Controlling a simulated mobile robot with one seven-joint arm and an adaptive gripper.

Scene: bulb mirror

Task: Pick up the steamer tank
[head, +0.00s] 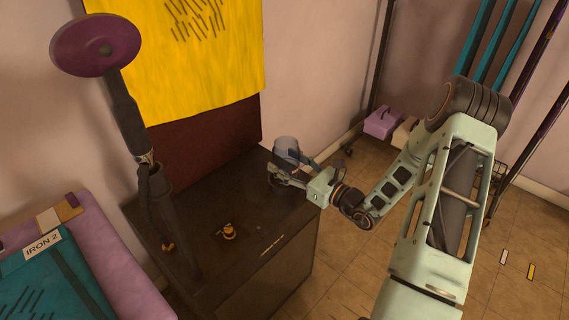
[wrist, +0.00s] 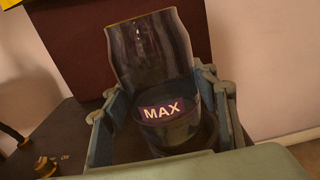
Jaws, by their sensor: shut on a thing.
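The steamer tank (wrist: 153,60) is a dark, glossy vessel with a label reading MAX on its lower part. It fills the middle of the wrist view, slightly tilted in the picture. In the head view the tank (head: 287,148) shows as a grey-blue rounded top at the back right of the dark cabinet. My gripper (wrist: 165,112) has one finger on each side of the tank and is shut on it. In the head view my gripper (head: 290,175) hides much of the tank's lower part. I cannot tell whether the tank's bottom touches the cabinet top.
The dark cabinet (head: 200,217) carries small brass fittings (head: 229,232) and a dark upright pole with a purple disc (head: 97,45). A pink and teal ironing board (head: 112,262) stands at left. A purple box (head: 383,122) sits at the back right. The tiled floor at right is partly clear.

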